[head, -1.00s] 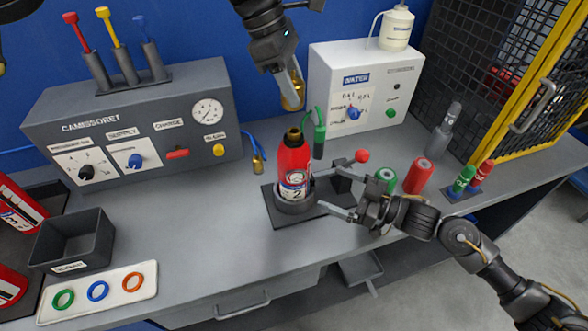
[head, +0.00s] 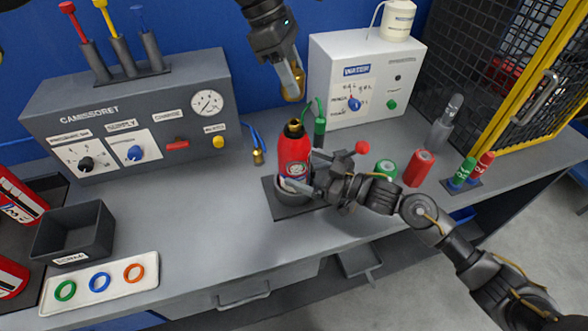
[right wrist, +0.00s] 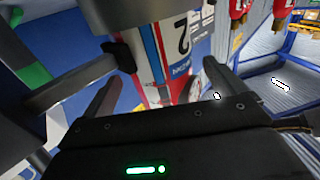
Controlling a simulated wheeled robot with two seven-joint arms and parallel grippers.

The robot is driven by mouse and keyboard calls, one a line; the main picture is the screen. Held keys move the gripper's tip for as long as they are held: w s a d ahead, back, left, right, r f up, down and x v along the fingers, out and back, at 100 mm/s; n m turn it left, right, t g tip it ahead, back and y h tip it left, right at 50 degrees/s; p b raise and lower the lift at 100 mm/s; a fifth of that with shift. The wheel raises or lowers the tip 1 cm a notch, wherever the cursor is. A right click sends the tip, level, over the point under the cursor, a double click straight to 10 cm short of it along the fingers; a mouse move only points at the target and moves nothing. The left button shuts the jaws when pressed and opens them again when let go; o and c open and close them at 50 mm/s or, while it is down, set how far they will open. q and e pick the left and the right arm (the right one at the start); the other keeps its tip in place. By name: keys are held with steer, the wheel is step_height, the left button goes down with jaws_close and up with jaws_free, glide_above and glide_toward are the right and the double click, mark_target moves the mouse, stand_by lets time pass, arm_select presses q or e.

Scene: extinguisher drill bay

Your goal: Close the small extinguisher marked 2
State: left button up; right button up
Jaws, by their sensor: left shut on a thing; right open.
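The small red extinguisher (head: 295,152) stands upright in a dark round holder (head: 284,212) on the bench. Its neck is open, with a brass rim at the top. The right wrist view shows the 2 on its label (right wrist: 182,35). My left gripper (head: 292,84) is shut on a brass-coloured cap (head: 293,94), held above and apart from the neck. My right gripper (head: 306,174) is open at the extinguisher's lower body, one finger in front of it. In the right wrist view its fingers lie on either side of the body; I cannot tell whether they touch.
A red-knobbed lever (head: 362,148) stands right of the holder. A green nozzle (head: 319,130) hangs behind, near the white water unit (head: 330,95). Green (head: 385,170) and red (head: 419,168) cylinders stand at the right.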

mark_target(294, 163)
steer(key=shift+x, duration=1.8)
arm_select(q)
steer(key=shift+s, duration=0.1)
arm_select(e)
steer(key=c, duration=1.5)
arm_select(q)
steer(key=shift+d+f, duration=0.15)
steer(key=shift+f, duration=2.2)
steer(key=shift+f, duration=0.1)
steer(key=shift+f, duration=0.8)
steer(key=shift+f, duration=0.6)
